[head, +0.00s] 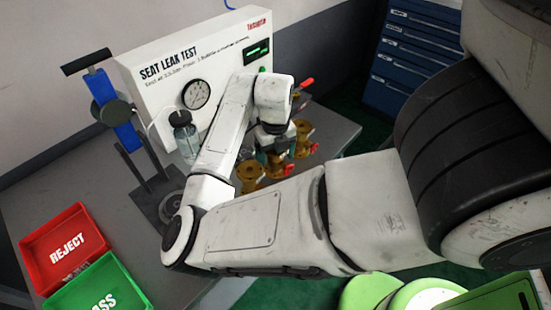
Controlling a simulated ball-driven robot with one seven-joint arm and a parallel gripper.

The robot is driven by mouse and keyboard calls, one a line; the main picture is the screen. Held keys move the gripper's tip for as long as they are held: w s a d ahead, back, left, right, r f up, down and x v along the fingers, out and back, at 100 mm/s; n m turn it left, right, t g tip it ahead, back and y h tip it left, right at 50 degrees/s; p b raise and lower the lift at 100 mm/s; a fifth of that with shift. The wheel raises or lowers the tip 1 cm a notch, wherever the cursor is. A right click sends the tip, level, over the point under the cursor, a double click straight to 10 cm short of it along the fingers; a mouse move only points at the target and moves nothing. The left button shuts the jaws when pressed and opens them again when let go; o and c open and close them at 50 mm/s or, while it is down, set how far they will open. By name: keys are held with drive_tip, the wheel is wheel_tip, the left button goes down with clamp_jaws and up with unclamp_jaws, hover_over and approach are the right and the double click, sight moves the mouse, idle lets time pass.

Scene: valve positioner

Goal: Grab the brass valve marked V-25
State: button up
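Several brass valves with red handles stand close together at the right end of the grey workbench in the head view. One brass valve (250,172) is at the left of the group and another brass valve (304,131) is at the right, with more brass between them. No V-25 marking is readable, so I cannot tell which valve carries it. My gripper (276,148) points down over the middle of the group, below my white wrist. Its fingers are small and partly hidden among the valves, so I cannot tell whether they are open, shut or touching a valve.
A white seat leak test panel (160,72) with a gauge stands behind the valves. A blue and black clamp stand (118,118) is at left. A red REJECT tray (40,232) and green PASS tray (75,297) sit at front left. Blue drawers (412,50) stand at back right.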

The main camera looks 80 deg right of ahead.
drive_tip(key=shift+r, duration=0.1)
clamp_jaws()
idle(0.5)
